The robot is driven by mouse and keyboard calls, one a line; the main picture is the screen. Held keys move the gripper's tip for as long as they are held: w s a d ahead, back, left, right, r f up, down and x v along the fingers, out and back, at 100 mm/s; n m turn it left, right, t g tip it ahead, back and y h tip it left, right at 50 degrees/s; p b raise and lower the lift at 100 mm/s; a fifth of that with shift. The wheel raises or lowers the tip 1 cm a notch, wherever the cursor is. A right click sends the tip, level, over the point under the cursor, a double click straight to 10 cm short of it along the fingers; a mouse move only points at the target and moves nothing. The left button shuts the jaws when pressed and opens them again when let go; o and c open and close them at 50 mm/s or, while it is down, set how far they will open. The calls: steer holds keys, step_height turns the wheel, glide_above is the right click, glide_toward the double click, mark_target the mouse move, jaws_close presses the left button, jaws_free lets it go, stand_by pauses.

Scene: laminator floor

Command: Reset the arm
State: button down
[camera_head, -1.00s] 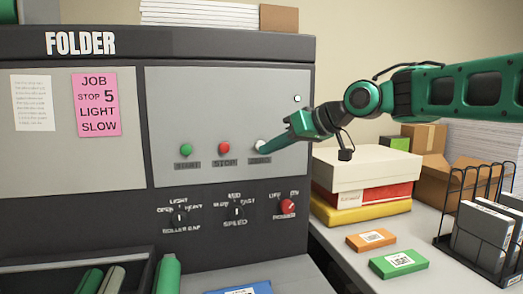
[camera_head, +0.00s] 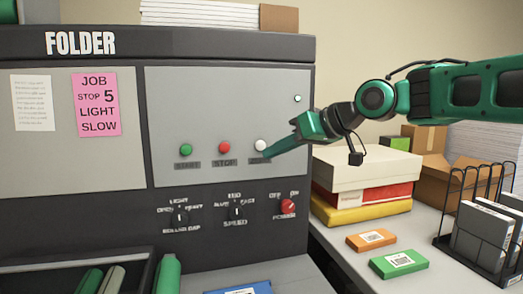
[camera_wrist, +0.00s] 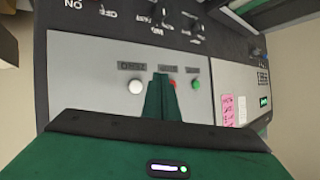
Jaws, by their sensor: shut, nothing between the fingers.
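My arm reaches in from the right in the head view. My gripper (camera_head: 270,157) is shut and empty, its green fingers pointing left toward the folder's control panel (camera_head: 215,110). The tips lie just below and right of a white button (camera_head: 260,145) and cover part of its label. The white button shows uncovered in the wrist view too (camera_wrist: 135,86), left of the closed fingers (camera_wrist: 162,98). I cannot tell how far the tips are from the panel. A red STOP button (camera_head: 224,148) and a green START button (camera_head: 186,150) sit to the left.
Below are two dark knobs (camera_head: 179,217) (camera_head: 237,211) and a red POWER knob (camera_head: 288,206). Stacked boxes (camera_head: 362,168) stand under my arm. Orange (camera_head: 370,240) and green (camera_head: 398,264) packs and a wire rack (camera_head: 480,235) are on the table. The air above the boxes' right side holds my arm.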

steer(key=s+d+f+m+g+h, duration=0.1)
steer(key=s+d+f+m+h, duration=0.25)
steer(key=d+f, duration=0.65)
steer(key=s+d+f+m+h, duration=0.35)
steer(key=d+f, duration=0.25)
steer(key=d, duration=0.8)
steer(key=s+d+f+m+g+h, duration=0.1)
steer(key=s+d+f, duration=0.3)
steer(key=s, duration=0.5)
steer(key=s+d+f+m+g, duration=0.3)
steer(key=s+d+f+m, duration=0.1)
steer(key=s, duration=0.5)
steer(key=s+d+f+m+g+h, duration=0.1)
steer(key=s+d+f+m+g, duration=0.1)
steer(key=s+d+f, duration=0.4)
steer(key=s, duration=0.3)
steer(key=shift+s+d+f+h, duration=0.15)
steer(key=shift+s+f+h, duration=0.1)
steer(key=shift+h, duration=0.05)
steer(key=shift+w, duration=0.15)
steer(key=shift+w+f, duration=0.25)
steer(key=shift+w, duration=0.25)
